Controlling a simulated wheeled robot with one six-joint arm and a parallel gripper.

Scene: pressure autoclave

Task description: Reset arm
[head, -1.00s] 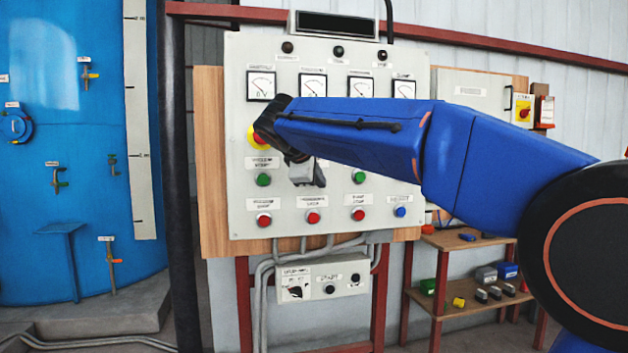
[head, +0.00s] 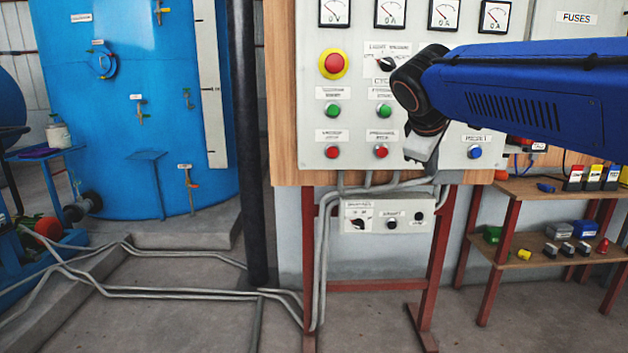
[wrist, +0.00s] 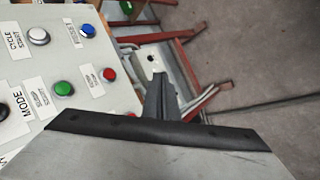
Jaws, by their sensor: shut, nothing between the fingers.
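My gripper (head: 428,165) is at the end of my blue arm, which reaches in from the right in the head view. It hangs in front of the lower part of the grey control panel (head: 312,90) and hides some of its buttons and labels. In the wrist view my gripper's dark fingers (wrist: 160,88) are together and empty. They point past the panel (wrist: 110,60) toward the floor and the red frame. The panel's blue button (wrist: 88,30), white button (wrist: 38,36), green button (wrist: 64,88) and red button (wrist: 109,74) are to their left, apart from them.
A small control box (head: 378,228) hangs under the panel on a red stand (head: 308,270). A wooden shelf (head: 540,188) with several small items stands at the right. A blue tank (head: 130,120) and a dark post (head: 248,140) are left. Pipes (head: 170,292) cross the floor.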

